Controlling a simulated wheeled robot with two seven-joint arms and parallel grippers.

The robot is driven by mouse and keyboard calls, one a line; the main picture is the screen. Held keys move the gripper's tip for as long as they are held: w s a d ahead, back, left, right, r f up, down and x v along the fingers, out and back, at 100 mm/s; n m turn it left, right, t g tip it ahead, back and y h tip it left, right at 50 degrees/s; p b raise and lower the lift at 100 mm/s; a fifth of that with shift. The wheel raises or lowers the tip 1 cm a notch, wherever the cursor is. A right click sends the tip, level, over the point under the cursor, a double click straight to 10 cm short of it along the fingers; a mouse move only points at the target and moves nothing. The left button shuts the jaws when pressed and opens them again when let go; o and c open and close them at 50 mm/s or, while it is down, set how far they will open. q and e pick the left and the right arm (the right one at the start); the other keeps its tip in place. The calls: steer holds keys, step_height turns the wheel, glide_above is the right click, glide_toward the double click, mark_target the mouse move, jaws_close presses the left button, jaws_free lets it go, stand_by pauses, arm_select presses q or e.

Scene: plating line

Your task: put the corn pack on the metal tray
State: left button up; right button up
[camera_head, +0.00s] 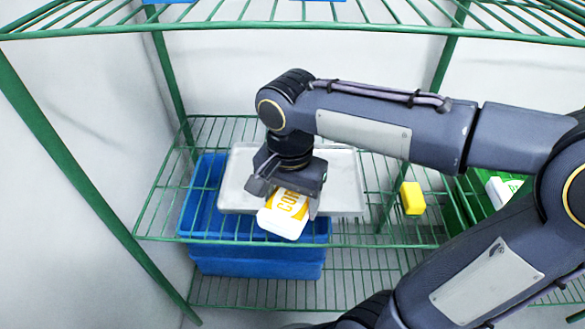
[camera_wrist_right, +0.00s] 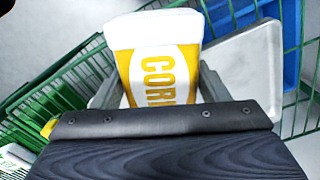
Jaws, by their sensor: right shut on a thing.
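The corn pack (camera_head: 287,211) is white and yellow with the word CORN on it. My right gripper (camera_head: 288,195) is shut on it, and the pack sits tilted at the front edge of the metal tray in the head view. In the right wrist view the corn pack (camera_wrist_right: 160,65) stands between the two fingers of the right gripper (camera_wrist_right: 158,95). The metal tray (camera_head: 343,183) is light grey and lies on the green wire shelf. In the wrist view the tray (camera_wrist_right: 245,70) shows to the right of the pack. I cannot tell whether pack and tray touch. My left gripper is not in view.
A blue crate (camera_head: 262,264) is below the wire shelf (camera_head: 155,222). A yellow block (camera_head: 412,198) lies on the shelf right of the tray. A green crate (camera_head: 461,203) with a white and green pack (camera_head: 503,190) is farther right. An upper wire shelf (camera_head: 100,26) spans above.

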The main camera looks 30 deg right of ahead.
steer(key=w+d, duration=0.2)
steer(key=w, duration=0.1)
steer(key=w+d+b, duration=0.1)
steer(key=w, duration=0.2)
steer(key=w+d, duration=0.2)
steer(key=w, duration=0.1)
steer(key=shift+w+d+b, duration=0.1)
steer(key=shift+d+b, duration=0.25)
steer(key=f+b, duration=0.3)
steer(key=shift+w+d+f, duration=0.15)
steer(key=shift+w+f, duration=0.1)
steer(key=shift+f, duration=0.15)
steer(key=shift+r, duration=0.15)
steer(key=o, duration=1.2)
steer(key=shift+f, duration=0.2)
steer(key=shift+r, duration=0.1)
step_height(320, 180, up, 8)
steer(key=p, duration=0.4)
steer(key=shift+p, duration=0.3)
